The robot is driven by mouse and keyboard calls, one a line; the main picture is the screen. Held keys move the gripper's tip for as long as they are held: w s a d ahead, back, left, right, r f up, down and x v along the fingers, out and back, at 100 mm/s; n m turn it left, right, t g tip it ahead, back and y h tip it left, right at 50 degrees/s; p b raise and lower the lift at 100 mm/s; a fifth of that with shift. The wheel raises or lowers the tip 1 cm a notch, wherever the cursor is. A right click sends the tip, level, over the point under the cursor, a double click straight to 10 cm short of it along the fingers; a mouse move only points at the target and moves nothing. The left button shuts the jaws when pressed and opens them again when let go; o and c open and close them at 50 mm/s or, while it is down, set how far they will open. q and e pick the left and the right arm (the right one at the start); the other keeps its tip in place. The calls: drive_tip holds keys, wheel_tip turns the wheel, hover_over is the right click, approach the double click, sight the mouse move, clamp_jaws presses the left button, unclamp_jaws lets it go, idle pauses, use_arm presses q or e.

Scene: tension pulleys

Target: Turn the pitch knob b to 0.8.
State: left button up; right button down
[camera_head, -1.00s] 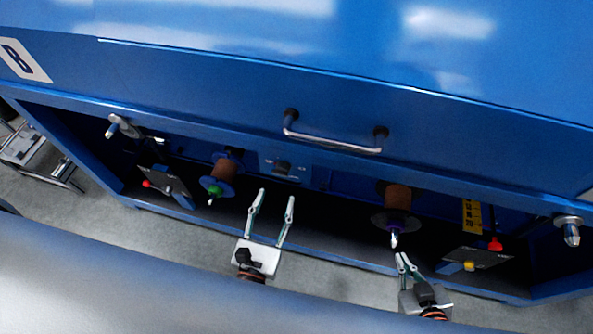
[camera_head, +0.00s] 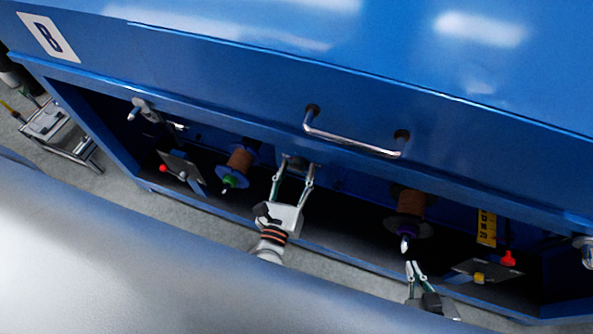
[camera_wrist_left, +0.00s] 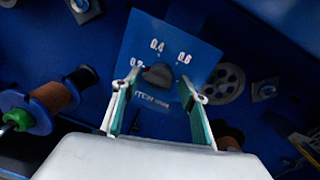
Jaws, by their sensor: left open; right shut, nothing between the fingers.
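The pitch knob (camera_wrist_left: 158,75) is a dark grey knob on a blue panel (camera_wrist_left: 140,40) marked 0.2, 0.4 and 0.6, with partly hidden lettering below. I cannot tell which mark it points to. In the head view the knob (camera_head: 296,161) is small and dark, under the cabinet's front edge. My left gripper (camera_head: 294,170) is open, its fingertips at the knob, one on each side. The left wrist view shows its fingers (camera_wrist_left: 160,82) flanking the knob; I cannot tell whether they touch it. My right gripper (camera_head: 414,266) is shut and empty, below the right spool.
Brown spools hang left (camera_head: 239,161) and right (camera_head: 410,204) of the knob. A metal handle (camera_head: 350,143) sits above on the blue cabinet, marked B (camera_head: 46,38). Plates with a red knob (camera_head: 164,169) and a yellow knob (camera_head: 478,278) stand at the sides.

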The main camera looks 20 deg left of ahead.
use_arm(q)
drive_tip(key=shift+c, duration=0.3)
drive_tip(key=c, duration=0.9)
drive_tip(key=shift+o, duration=0.2)
